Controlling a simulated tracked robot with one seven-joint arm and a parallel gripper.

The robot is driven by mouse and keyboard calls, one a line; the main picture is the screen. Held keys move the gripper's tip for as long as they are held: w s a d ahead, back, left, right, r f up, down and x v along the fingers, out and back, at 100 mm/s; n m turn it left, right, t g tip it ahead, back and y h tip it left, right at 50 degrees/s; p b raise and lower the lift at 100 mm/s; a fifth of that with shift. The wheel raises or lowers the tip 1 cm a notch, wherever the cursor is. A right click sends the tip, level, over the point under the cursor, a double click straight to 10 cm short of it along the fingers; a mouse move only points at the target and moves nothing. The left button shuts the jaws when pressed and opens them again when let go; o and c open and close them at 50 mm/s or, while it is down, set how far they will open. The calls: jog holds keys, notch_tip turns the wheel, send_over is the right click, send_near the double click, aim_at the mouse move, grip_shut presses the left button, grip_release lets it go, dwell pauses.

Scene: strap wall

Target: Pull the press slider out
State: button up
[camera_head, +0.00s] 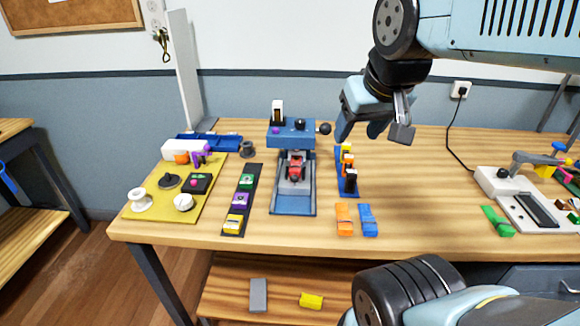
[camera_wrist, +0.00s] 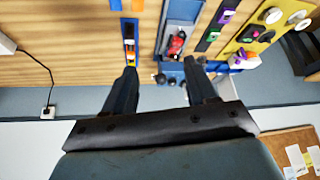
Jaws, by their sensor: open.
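The blue press (camera_head: 292,132) stands near the middle of the table, with a black knob (camera_head: 325,129) at its right side. A red piece (camera_head: 295,166) sits in the grey-blue channel (camera_head: 293,198) running out of its front. I cannot tell for sure which part is the slider. My gripper (camera_head: 372,130) is open and empty, above the table to the right of the press. In the wrist view, the fingers of my gripper (camera_wrist: 162,68) are apart, with the press's red piece (camera_wrist: 177,43) beyond them. The near body of the press is partly hidden between the fingers.
A blue rack of coloured pieces (camera_head: 347,182) stands right of the press. Orange (camera_head: 344,219) and blue (camera_head: 368,220) blocks lie in front of it. A dark strip (camera_head: 241,200) and a yellow board (camera_head: 160,210) lie left. A white upright panel (camera_head: 186,70) stands behind.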

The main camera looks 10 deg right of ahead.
jog(key=shift+c, duration=0.4)
jog(key=w+a+f+m+g+h, duration=0.1)
jog(key=w+a+f+g, duration=0.3)
jog(key=w, duration=0.7)
jog(key=w+a+f+g+h, duration=0.1)
jog(key=w+a+f+g, duration=0.1)
jog(key=w+a+f, duration=0.6)
jog(key=d+f, duration=0.2)
jog(key=f, duration=0.2)
jog(key=w+d+f, duration=0.1)
jog(key=f, duration=0.2)
jog(key=d+f, duration=0.2)
jog(key=f, duration=0.2)
jog(key=shift+w+d+f, duration=0.3)
jog(key=shift+w+f, duration=0.05)
jog(key=shift+c, duration=0.4)
grip_shut()
